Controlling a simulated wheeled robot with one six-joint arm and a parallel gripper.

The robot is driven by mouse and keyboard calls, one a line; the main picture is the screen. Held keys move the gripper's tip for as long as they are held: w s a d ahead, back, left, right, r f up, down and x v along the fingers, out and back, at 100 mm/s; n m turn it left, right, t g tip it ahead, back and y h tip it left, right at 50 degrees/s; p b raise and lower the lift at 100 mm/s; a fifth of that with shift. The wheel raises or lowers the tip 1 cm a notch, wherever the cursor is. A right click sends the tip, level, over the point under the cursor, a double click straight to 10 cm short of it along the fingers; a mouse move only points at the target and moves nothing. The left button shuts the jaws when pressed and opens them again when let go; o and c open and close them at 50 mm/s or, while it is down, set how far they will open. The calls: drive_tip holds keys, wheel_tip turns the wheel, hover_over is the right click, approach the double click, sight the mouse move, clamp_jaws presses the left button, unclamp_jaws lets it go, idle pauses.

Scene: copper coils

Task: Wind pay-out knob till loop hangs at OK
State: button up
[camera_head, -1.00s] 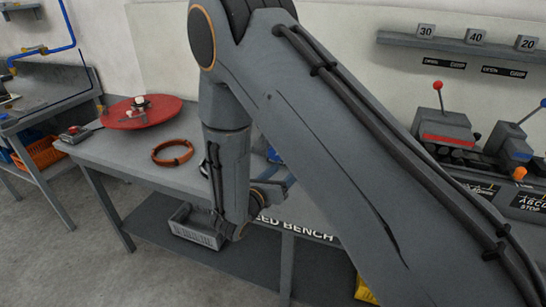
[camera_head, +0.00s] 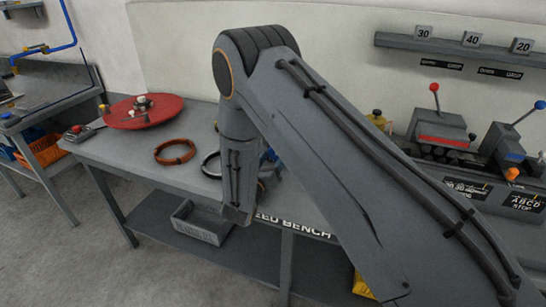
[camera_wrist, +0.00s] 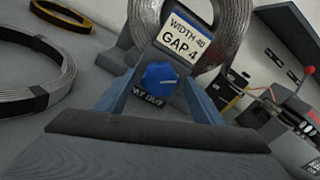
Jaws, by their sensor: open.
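The blue pay-out knob (camera_wrist: 160,77) is near the middle of the wrist view, with a light line on its face. A partly covered label below it ends in "AY OUT". Above it is a white plate (camera_wrist: 181,44) reading "WIDTH 40 GAP 4", in front of an upright silver strip coil (camera_wrist: 232,30). My gripper (camera_wrist: 158,84) is open, its two blue-grey fingers on either side of the knob in the picture; contact is not clear. In the head view my arm hides the gripper and most of the knob's stand. I cannot make out a hanging loop or OK mark.
A silver ring (camera_wrist: 68,80) and a yellow-black ring (camera_wrist: 62,14) lie left of the stand. The bench (camera_head: 125,150) also holds a copper ring (camera_head: 175,151) and a red disc (camera_head: 143,110). A machine with a red-knobbed lever (camera_head: 440,130) stands at right.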

drive_tip(key=shift+c, duration=0.2)
drive_tip(key=c, duration=1)
drive_tip(key=shift+m+b, duration=0.3)
drive_tip(key=shift+b, duration=0.05)
drive_tip(key=m+b, duration=0.5)
drive_tip(key=shift+f, duration=0.1)
drive_tip(key=m+b, duration=0.4)
drive_tip(key=m, duration=0.1)
